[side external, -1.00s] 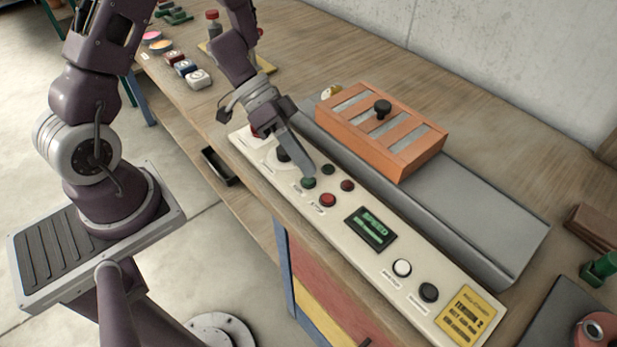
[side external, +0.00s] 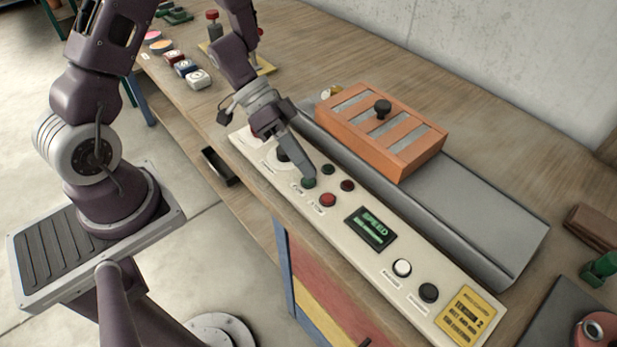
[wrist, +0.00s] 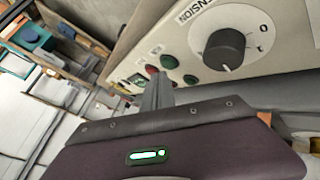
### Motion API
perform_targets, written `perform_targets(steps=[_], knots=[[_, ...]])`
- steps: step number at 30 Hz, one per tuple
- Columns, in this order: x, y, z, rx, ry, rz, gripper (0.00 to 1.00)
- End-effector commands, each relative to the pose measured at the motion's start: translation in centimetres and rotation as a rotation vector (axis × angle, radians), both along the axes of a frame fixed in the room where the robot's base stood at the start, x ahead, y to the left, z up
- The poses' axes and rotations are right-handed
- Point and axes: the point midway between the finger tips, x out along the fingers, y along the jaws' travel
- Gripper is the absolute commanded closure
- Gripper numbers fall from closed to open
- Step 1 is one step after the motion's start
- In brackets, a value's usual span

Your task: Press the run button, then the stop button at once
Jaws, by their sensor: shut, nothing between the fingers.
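The cream control panel (side external: 385,272) lies along the bench's front edge. The green run button (side external: 309,183) is at my fingertips, which partly cover it; it also shows in the wrist view (wrist: 168,62). I cannot tell whether the tips touch or press it. The red stop button (side external: 328,200) sits just right of it, uncovered, and shows beside the fingers in the wrist view (wrist: 151,71). My gripper (side external: 311,178) is shut and empty, tilted with its fingers pointing down. A small green lamp (side external: 327,169) and a dark red lamp (side external: 347,185) sit behind the buttons.
A tension knob (wrist: 225,48) is close to my gripper. The SPEED display (side external: 371,229), a white button (side external: 402,267) and a black button (side external: 429,292) lie further right. An orange slatted lid with a black knob (side external: 382,134) stands behind, above a grey metal housing (side external: 470,212).

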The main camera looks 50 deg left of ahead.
Motion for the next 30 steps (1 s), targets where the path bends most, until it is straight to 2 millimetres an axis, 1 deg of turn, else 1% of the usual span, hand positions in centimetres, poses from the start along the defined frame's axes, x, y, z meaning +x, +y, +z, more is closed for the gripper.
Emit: perform_targets(steps=[3, 14, 30], knots=[[0.00, 0.01, -0.35, 0.000, 0.000, 0.000, 1.00], [0.00, 0.01, -0.40, 0.000, 0.000, 0.000, 1.00], [0.00, 0.01, -1.06, 0.000, 0.000, 0.000, 1.00]])
